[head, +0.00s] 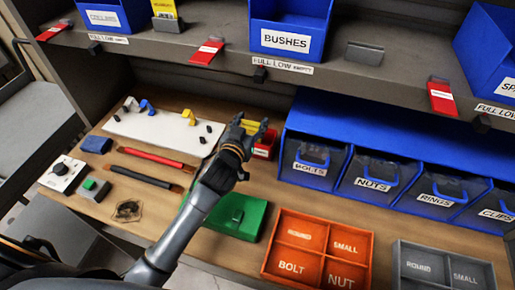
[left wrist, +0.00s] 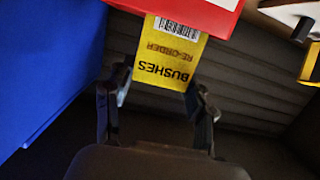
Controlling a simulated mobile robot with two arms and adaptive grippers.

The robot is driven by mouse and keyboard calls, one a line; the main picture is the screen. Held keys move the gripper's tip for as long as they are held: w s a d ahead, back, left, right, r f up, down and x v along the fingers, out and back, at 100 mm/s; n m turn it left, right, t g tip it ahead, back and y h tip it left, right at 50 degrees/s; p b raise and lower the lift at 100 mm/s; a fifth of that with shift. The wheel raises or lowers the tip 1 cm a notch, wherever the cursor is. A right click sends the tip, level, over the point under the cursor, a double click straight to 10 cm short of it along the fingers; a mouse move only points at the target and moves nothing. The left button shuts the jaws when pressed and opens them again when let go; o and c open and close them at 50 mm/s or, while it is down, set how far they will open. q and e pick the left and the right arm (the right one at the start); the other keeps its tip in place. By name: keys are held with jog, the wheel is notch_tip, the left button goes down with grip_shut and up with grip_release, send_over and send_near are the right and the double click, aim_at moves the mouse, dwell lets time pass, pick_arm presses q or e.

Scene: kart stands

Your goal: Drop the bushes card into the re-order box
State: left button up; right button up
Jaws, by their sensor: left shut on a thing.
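The yellow bushes card (left wrist: 168,62), printed "BUSHES RE-ORDER" with a barcode, is between the two fingers of my left gripper (left wrist: 153,95) in the left wrist view. In the head view, my left gripper (head: 250,129) is over the wooden bench, and the card shows as a small yellow patch beside its fingers. A small red box (head: 266,144), likely the re-order box, stands right by the gripper, partly hidden by it. In the left wrist view, a red and white surface (left wrist: 205,10) borders the card's barcode end; I cannot tell whether they touch. My right gripper is out of view.
The blue BUSHES bin (head: 290,14) is on the shelf above, with an empty grey card holder (head: 365,53) to its right. Blue bench bins (head: 313,160) stand right of the gripper. A green box (head: 236,215) and an orange tray (head: 318,250) lie nearer me.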

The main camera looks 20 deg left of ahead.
pick_arm(q)
jog(key=o, duration=0.9)
jog(key=shift+f, duration=0.2)
notch_tip(320, 180, up, 10)
jog(key=shift+r, duration=0.1)
dwell(0.3)
